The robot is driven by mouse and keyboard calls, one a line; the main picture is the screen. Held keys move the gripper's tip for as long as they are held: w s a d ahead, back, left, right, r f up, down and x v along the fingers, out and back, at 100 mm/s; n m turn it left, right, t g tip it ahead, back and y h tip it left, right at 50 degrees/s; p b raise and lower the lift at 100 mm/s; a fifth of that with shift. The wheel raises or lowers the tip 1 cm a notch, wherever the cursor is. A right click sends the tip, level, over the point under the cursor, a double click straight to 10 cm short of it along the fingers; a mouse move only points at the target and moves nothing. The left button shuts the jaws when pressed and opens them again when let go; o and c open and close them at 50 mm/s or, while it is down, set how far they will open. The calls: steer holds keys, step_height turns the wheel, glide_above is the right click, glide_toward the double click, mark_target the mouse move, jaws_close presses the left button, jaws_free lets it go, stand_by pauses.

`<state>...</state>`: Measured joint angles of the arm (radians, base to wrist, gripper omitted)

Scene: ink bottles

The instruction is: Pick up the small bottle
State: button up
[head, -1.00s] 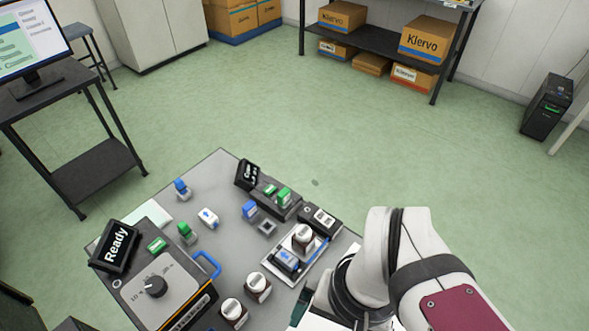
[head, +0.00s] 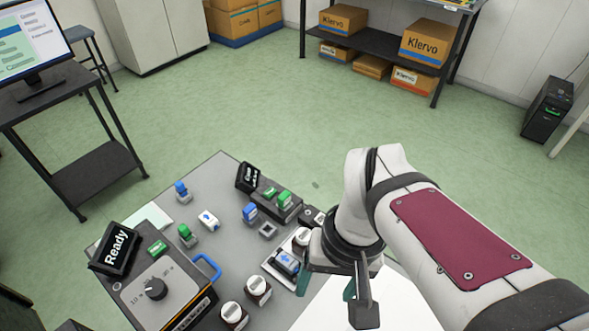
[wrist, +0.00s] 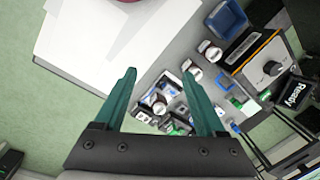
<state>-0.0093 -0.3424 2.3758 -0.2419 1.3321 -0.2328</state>
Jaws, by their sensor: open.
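Two dark bottles with white caps stand on the grey table, one nearer the middle (head: 258,288) and one nearer the front (head: 233,314). They also show in the wrist view, as a bottle (wrist: 193,73) and another bottle (wrist: 210,51). A third white-capped bottle (head: 302,237) stands on a small white-edged tray (head: 271,269), partly hidden by my arm; it also shows in the wrist view (wrist: 158,103). I cannot tell which is the small bottle. My gripper (head: 327,287) is open and empty, above the table's right side, its teal fingers (wrist: 159,74) apart.
Several small blue- and green-topped pieces, such as a blue one (head: 181,188) and a green one (head: 185,233), stand across the table (head: 222,165). A dial box (head: 155,288) and "Ready" sign (head: 117,246) are at the left. A blue bin (wrist: 227,18) shows in the wrist view.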

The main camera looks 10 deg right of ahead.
steer(key=w+f+n, duration=0.2)
steer(key=w+n, duration=0.5)
steer(key=w, duration=0.6)
steer(key=n+h, duration=0.1)
steer(key=n, duration=0.3)
glide_toward(304, 234)
step_height(304, 234, down, 12)
steer(key=shift+s+a+f, duration=0.1)
steer(key=shift+s+f, duration=0.05)
steer(key=c, duration=1.1)
steer(key=shift+c, duration=0.2)
steer(key=shift+r, duration=0.2)
